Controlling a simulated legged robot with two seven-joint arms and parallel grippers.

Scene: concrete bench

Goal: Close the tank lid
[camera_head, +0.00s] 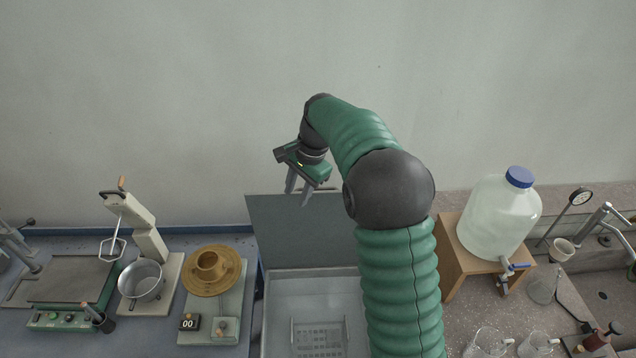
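The tank (279,287) is a pale open basin in the lower middle, with a slotted rack (318,338) at its bottom. Its lid (290,232) is a flat grey panel standing raised at the tank's back edge. My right gripper (299,193) is at the lid's top edge, with its two fingers pointing down and spread apart, nothing between them that I can make out. Whether the fingers touch the lid or are in front of or behind it, I cannot tell. My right arm hides the right side of the tank and part of the lid. My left gripper is out of view.
Left of the tank stand a device with a brass-coloured disc (212,270), a beige mixer with a metal pot (141,280) and a flat plate device (68,283). Right are a water jug (498,220) on a wooden stand (462,262) and glass beakers (489,343). A wall is behind.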

